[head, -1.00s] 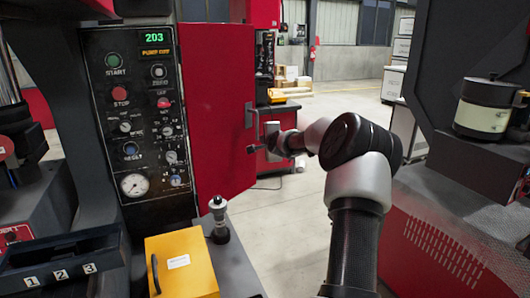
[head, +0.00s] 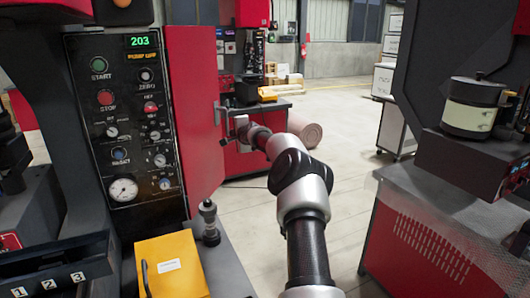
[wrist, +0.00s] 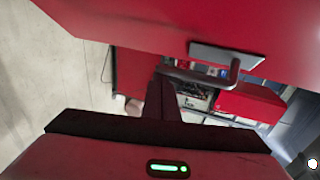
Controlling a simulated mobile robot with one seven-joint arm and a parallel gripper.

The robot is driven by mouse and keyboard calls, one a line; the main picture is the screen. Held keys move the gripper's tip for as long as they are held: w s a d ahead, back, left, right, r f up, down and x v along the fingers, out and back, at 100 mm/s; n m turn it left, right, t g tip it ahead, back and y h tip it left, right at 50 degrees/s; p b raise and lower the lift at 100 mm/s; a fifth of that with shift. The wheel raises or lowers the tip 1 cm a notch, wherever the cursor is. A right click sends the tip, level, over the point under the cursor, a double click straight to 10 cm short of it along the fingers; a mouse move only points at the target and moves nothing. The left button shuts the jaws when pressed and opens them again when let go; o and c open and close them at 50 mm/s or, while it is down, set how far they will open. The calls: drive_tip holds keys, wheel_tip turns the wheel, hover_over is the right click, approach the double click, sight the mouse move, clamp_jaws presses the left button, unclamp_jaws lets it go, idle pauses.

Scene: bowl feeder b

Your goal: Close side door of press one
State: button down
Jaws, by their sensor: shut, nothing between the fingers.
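The red side door (head: 192,110) of the press stands open, to the right of the control panel in the head view. A grey bar handle (head: 218,114) sits near its free edge. My gripper (head: 226,139) is shut and empty, close beside the handle at the door's outer edge. In the wrist view the door's red face (wrist: 130,25) fills the top, with the handle (wrist: 233,72) and its mounting plate right of centre. My shut fingers (wrist: 161,88) point toward the handle's bar end and overlap it in the picture. Whether they touch is unclear.
The control panel (head: 125,125) is left of the door. A dark machine with a pot (head: 473,108) is at right. Bare floor (head: 345,185) lies between.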

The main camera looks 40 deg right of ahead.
drive_tip(key=shift+w+a+r+p, duration=0.1)
drive_tip(key=shift+w+a+p, duration=0.25)
drive_tip(key=shift+w+p, duration=0.25)
drive_tip(key=shift+w+a+r+p, duration=0.1)
drive_tip(key=shift+w+a+p, duration=0.2)
drive_tip(key=shift+w+p, duration=0.3)
drive_tip(key=shift+w+a+f+p, duration=0.15)
drive_tip(key=shift+w+a+p, duration=0.15)
drive_tip(key=shift+w+p, duration=0.4)
